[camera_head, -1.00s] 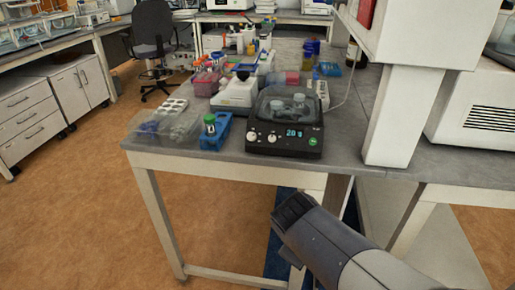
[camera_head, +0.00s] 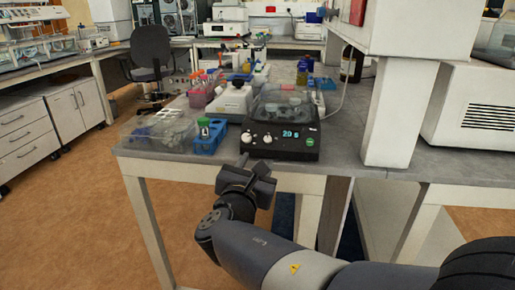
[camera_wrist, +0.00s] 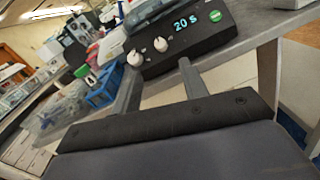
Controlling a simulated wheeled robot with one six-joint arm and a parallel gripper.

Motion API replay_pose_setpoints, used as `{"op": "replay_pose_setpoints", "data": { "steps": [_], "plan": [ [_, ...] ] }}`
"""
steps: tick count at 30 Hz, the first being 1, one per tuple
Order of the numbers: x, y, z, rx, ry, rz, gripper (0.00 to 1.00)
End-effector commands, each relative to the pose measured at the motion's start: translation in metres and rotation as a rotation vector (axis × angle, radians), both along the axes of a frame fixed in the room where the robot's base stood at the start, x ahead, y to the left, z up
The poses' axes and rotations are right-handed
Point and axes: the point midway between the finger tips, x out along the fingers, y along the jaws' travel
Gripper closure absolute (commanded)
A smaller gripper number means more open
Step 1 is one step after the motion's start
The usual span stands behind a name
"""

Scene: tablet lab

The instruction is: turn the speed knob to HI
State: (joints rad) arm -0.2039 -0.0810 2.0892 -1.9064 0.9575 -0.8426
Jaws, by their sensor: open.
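The black device (camera_head: 283,147) stands at the front edge of the bench under a clear lid, with round-topped items inside. Its front has two white knobs side by side, a left one (camera_head: 247,137) and a right one (camera_head: 267,139), a lit display and a green button (camera_head: 310,142). Knob labels are too small to read, so I cannot tell which is the speed knob. My gripper (camera_head: 250,168) is open and empty, in front of and below the panel. In the wrist view, the left knob (camera_wrist: 135,58) and right knob (camera_wrist: 160,45) show between and beyond my fingers, apart from them.
A blue rack (camera_head: 209,136) with a green-capped tube stands left of the device, beside a clear box (camera_head: 160,132). A white instrument (camera_head: 232,98) stands behind. A white support post (camera_head: 388,115) rises to the right. The bench edge (camera_head: 180,157) lies near my gripper.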

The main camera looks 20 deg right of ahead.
Motion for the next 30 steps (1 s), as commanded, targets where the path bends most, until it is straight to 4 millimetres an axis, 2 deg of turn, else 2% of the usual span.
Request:
{"op": "replay_pose_setpoints", "data": {
  "steps": [5, 19, 24, 30],
  "plan": [
    [0.012, -0.010, -0.001, -0.004, 0.001, -0.003, 0.58],
    [0.073, -0.059, -0.001, 0.000, 0.001, -0.003, 0.58],
    [0.082, -0.066, 0.000, 0.000, 0.000, -0.001, 0.58],
    [0.083, -0.067, 0.000, 0.000, 0.000, 0.000, 0.58]
  ]
}}
